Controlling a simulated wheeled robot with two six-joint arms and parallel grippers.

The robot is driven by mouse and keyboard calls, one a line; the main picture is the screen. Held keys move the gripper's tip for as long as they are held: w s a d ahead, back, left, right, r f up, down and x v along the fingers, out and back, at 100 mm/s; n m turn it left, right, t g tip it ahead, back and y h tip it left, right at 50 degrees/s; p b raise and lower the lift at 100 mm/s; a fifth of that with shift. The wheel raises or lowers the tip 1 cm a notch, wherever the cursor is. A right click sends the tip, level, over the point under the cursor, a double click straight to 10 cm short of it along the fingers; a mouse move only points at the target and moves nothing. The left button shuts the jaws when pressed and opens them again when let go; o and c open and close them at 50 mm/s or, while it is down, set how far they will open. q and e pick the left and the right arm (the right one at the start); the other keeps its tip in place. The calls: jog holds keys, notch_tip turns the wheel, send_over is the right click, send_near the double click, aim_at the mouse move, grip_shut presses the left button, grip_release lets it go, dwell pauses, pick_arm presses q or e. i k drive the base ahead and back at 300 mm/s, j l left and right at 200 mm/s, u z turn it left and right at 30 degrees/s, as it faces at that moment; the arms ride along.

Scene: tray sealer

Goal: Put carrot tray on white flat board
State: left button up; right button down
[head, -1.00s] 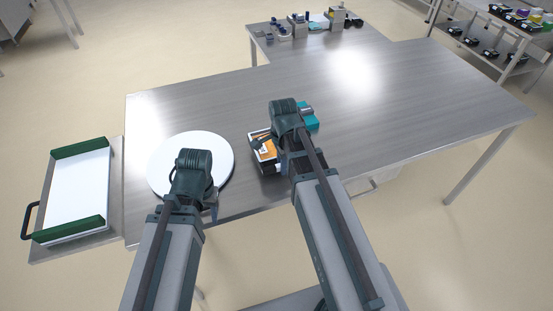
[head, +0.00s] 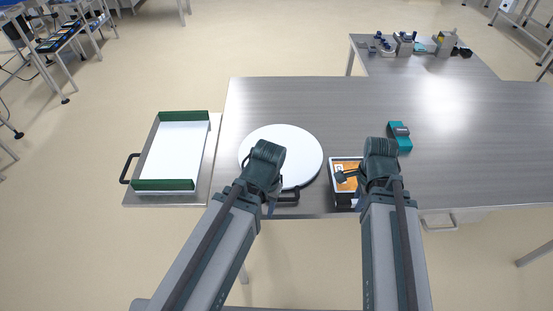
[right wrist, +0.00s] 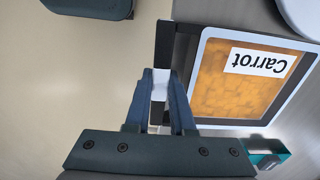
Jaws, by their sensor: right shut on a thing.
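The carrot tray (head: 343,171) shows orange contents and a white rim, near the table's front edge. In the right wrist view its film (right wrist: 235,85) bears a white "Carrot" label, and a dark bar runs along its side. My right gripper (right wrist: 160,80) is shut on that dark side; in the head view its wrist partly covers the tray. A flat white rectangular board (head: 175,150) with green rails lies at the far left. My left gripper (head: 270,207) is at the front edge of a round white disc; its jaws are too hidden to read.
The round white disc (head: 290,145) lies between the board and the tray, with a black handle (head: 288,198) at its front. A teal device (head: 400,138) stands behind and right of the tray. The metal table (head: 330,98) is clear behind them.

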aim_at(175, 154)
jog(key=k+j, duration=0.15)
jog(key=j, duration=0.25)
jog(key=k+j, duration=0.1)
jog(key=j, duration=0.3)
jog(key=k+j, duration=0.15)
jog(key=j, duration=0.25)
jog(key=k+j, duration=0.1)
jog(key=j, duration=0.35)
jog(key=k+j, duration=0.15)
jog(key=j, duration=0.25)
jog(key=k+j, duration=0.1)
jog(key=j, duration=0.3)
jog(key=k+j, duration=0.15)
jog(key=j, duration=0.25)
jog(key=i, duration=1)
jog(key=j+u, duration=0.05)
jog(key=j, duration=0.05)
